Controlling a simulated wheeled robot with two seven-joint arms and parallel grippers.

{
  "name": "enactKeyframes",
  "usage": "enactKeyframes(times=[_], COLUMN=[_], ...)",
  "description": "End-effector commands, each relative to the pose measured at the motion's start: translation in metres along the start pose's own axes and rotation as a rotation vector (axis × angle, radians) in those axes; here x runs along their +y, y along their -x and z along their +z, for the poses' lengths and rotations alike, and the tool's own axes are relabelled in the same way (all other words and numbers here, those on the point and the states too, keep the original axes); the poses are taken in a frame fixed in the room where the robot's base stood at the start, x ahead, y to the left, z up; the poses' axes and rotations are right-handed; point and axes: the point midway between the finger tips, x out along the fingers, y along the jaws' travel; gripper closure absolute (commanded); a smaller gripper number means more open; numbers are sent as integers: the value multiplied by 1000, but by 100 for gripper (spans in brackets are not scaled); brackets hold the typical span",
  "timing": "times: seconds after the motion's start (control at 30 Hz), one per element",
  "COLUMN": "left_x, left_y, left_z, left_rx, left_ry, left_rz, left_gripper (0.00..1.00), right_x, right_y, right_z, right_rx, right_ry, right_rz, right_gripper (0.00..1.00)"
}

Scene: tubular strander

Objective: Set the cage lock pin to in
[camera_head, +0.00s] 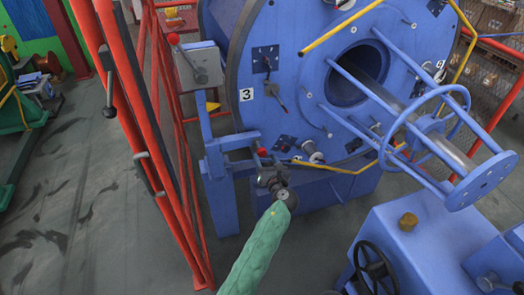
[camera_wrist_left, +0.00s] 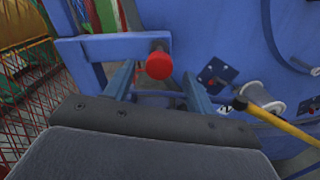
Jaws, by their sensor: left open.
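The cage lock pin shows as a red knob (camera_head: 262,152) on a blue bracket (camera_head: 228,142) beside the large blue cage disc (camera_head: 300,75). In the left wrist view the red knob (camera_wrist_left: 159,66) is on a short rod at the end of the blue bracket (camera_wrist_left: 98,47). My left gripper (camera_head: 264,164) is just at the knob. Its two fingers (camera_wrist_left: 157,82) are open, and the knob shows in the gap between them, with no visible grip on it. How far the pin reaches into the cage is hidden. My right gripper is not in view.
A control box (camera_head: 198,65) with a red-knobbed lever (camera_head: 173,39) stands on a blue post above the bracket. A red fence (camera_head: 150,150) runs along the left. A yellow rod (camera_head: 350,168) and a spool (camera_head: 312,151) are right of the knob. Grey floor lies below.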

Motion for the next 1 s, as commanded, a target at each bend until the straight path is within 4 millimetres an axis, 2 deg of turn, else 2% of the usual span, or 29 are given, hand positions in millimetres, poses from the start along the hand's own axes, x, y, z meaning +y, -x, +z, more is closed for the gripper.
enactKeyframes(times=[0.1,0.3,0.7,0.9,1.0], left_x=[0,0,0,0,0], left_y=[-18,-39,-45,-45,-45], left_z=[2,1,-1,-1,-1], left_rx=[1,1,2,2,2], left_ry=[-1,1,2,3,3], left_rz=[1,0,0,0,0], left_gripper=[45,45,45,84,100], right_x=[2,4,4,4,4], right_y=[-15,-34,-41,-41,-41], right_z=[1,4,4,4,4], right_rx=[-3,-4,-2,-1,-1], right_ry=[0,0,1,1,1], right_rz=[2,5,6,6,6], right_gripper=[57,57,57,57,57])
